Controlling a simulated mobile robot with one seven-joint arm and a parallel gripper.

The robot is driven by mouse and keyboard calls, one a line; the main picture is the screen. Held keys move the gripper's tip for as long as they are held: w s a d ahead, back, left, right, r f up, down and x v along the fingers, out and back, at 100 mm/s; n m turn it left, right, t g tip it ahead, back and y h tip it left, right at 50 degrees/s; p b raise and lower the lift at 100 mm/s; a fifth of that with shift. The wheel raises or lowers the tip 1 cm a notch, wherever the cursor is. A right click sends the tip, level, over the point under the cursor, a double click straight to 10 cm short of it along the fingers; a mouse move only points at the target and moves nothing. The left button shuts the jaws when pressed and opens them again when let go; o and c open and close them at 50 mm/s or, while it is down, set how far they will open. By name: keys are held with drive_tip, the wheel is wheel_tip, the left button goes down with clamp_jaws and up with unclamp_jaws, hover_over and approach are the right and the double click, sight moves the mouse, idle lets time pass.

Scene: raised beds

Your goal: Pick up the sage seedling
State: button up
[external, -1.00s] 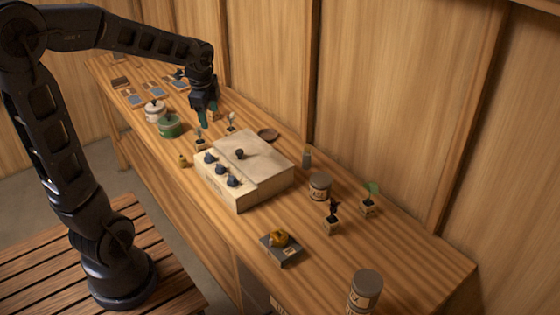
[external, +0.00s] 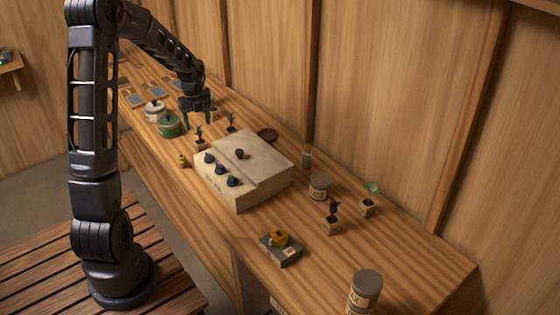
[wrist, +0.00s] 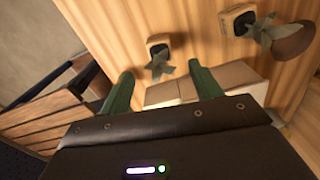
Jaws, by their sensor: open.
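Two small potted seedlings with grey-green leaves stand near my gripper (external: 199,119). One seedling (external: 200,139) is beside the far left corner of the pale wooden box; the other seedling (external: 231,123) is farther right, behind the box. I cannot tell for certain which is the sage. In the wrist view, one seedling (wrist: 159,62) shows between and beyond my green fingertips, and the other (wrist: 265,30) is at upper right. My gripper is open and empty, above and slightly behind the nearer seedling, apart from it.
The pale box (external: 252,160) with dark knobs lies close to the seedlings. A green pot (external: 169,126) and a white pot (external: 154,111) stand to the left. A dark dish (external: 267,135) is behind the box. A dark-leaved seedling (external: 333,217) and a green-leaved seedling (external: 370,197) stand right.

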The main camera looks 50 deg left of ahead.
sight(200, 142)
wheel_tip(200, 142, down, 11)
drive_tip(key=shift+d+r, duration=0.15)
idle(0.5)
drive_tip(key=shift+c, duration=0.2)
drive_tip(key=c, duration=1)
